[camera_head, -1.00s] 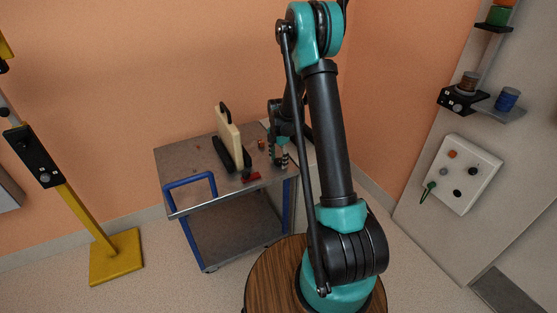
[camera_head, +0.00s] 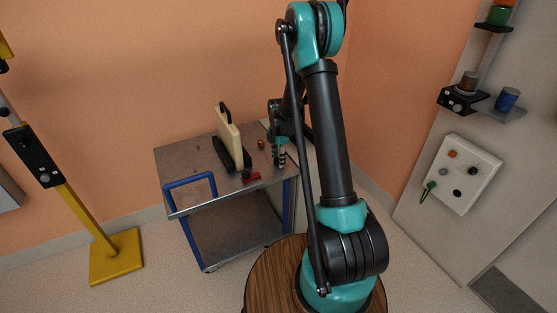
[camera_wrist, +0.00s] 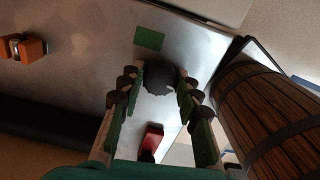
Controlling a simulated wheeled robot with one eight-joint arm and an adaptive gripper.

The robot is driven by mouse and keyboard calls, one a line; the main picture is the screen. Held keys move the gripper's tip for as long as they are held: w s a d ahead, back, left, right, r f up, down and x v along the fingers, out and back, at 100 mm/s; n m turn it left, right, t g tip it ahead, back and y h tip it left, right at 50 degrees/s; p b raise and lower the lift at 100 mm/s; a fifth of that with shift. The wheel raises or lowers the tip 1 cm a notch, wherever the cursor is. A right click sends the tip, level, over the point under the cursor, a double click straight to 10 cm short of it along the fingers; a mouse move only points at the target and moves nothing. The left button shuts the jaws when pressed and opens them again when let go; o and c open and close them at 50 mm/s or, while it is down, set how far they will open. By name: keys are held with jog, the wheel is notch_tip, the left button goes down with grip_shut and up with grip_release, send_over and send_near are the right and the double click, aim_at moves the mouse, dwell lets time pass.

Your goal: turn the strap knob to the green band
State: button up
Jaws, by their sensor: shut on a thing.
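A dark, round, ridged knob (camera_wrist: 160,77) stands between my fingertips in the wrist view; I take it as the strap knob. My gripper (camera_wrist: 160,82) is shut on it, one finger on each side, pointing down over the metal cart top. A flat green patch (camera_wrist: 149,38), likely the green band, lies on the cart top just beyond the knob. In the head view my gripper (camera_head: 279,157) is at the cart's right end, and the knob is too small or hidden to make out there.
The grey cart (camera_head: 182,165) has a blue handle. A cream panel with a black base (camera_head: 230,143) stands left of my gripper. A red block (camera_head: 251,177) lies near the front edge, and a small orange piece (camera_head: 261,145) lies behind. The cart's left part is mostly clear.

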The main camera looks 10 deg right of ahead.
jog(key=m, duration=1.1)
jog(key=shift+m, duration=0.4)
jog(key=m, duration=1)
jog(key=shift+m, duration=0.4)
jog(key=m, duration=1.1)
jog(key=shift+a+m, duration=0.1)
jog(key=shift+m, duration=0.3)
jog(key=m, duration=1.1)
jog(key=shift+m, duration=0.3)
